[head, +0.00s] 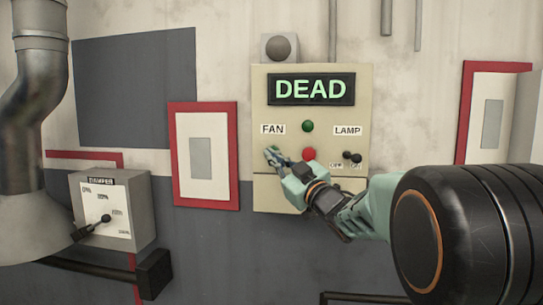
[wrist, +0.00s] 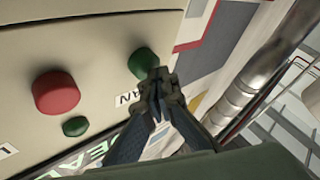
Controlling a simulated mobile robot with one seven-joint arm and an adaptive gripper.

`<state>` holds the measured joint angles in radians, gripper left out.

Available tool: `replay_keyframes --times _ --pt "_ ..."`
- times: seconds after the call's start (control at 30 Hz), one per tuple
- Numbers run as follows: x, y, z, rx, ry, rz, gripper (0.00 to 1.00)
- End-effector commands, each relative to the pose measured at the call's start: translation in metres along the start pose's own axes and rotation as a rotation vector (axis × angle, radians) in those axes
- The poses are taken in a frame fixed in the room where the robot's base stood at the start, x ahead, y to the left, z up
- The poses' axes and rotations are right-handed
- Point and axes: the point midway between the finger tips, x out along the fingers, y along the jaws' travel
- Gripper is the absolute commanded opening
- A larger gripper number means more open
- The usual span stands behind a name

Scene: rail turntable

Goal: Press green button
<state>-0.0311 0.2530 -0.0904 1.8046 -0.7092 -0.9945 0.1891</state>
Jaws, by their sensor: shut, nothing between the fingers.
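A beige control panel (head: 330,95) hangs on the wall with a display reading DEAD. In the wrist view, a green button (wrist: 144,63) sits by the FAN label, left of a larger red button (wrist: 57,93) as the head view has it. My gripper (wrist: 158,78) is shut and empty, its tips overlapping the right edge of the green button in the wrist view; whether they touch it I cannot tell. In the head view my gripper (head: 270,155) is just under the FAN label and hides most or all of the green button.
A small green round part (head: 307,126) sits above the red button (head: 309,154). A damper box (head: 110,210) with a lever stands at the left, beside a thick pipe (head: 40,110). Red-framed plates flank the panel.

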Motion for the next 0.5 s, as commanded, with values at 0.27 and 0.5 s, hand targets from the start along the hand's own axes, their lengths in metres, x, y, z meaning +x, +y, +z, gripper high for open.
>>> replay_keyframes --times 0.27,0.5 --pt "-0.0102 -0.008 -0.0054 0.0 0.0 0.0 0.0" --pt "-0.0103 -0.008 -0.0067 0.0 0.0 0.0 0.0"
